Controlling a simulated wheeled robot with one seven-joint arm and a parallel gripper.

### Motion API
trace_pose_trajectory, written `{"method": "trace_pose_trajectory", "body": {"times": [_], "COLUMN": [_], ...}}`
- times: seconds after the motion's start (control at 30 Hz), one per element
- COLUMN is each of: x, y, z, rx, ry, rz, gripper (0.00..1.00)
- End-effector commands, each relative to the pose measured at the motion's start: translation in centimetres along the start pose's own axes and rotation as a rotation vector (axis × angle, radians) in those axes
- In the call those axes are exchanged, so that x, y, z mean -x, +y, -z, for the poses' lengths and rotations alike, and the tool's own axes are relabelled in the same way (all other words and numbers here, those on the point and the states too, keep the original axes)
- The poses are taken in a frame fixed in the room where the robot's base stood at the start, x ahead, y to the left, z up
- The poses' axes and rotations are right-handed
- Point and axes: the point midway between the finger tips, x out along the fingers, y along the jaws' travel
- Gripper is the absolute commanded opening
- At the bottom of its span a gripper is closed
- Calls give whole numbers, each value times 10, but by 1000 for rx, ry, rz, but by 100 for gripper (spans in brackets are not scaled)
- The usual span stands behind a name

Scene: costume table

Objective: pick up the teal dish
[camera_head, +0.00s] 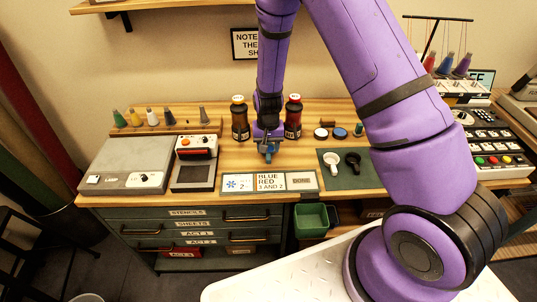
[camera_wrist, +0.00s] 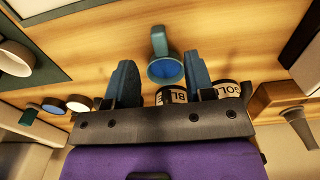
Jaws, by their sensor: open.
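The teal dish (camera_wrist: 159,42) lies on the wooden tabletop in the wrist view, a small round cup with a stubby handle and a blue inside. It sits between and just beyond the two teal-blue fingertips of my gripper (camera_wrist: 160,72). The gripper is open, with clear room on both sides of the dish, and I see no contact. In the head view my gripper (camera_head: 268,148) points down at the table in front of two dark bottles. There the dish is mostly hidden and hard to tell from the fingers.
A dark bottle with an orange label (camera_head: 239,118) and one with a red label (camera_head: 293,117) stand close behind my gripper. A green mat (camera_head: 337,178) to the right holds a white dish (camera_head: 331,160) and a black dish (camera_head: 353,160). Sign cards (camera_head: 270,182) line the front edge.

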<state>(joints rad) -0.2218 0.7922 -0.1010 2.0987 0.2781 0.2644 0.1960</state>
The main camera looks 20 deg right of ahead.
Motion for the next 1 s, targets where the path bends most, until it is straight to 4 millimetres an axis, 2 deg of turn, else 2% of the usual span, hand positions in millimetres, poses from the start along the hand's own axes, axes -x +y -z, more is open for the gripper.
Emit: {"method": "trace_pose_trajectory", "body": {"times": [0.17,0.5,0.8,0.87,1.0], "x": [-11,-52,-56,-56,-56], "y": [1,2,2,2,2], "z": [-1,-5,-5,-5,-5], "rx": [0,0,0,0,0], "ry": [0,0,1,1,1], "rz": [0,1,1,1,1], "gripper": [49,49,49,37,5]}}
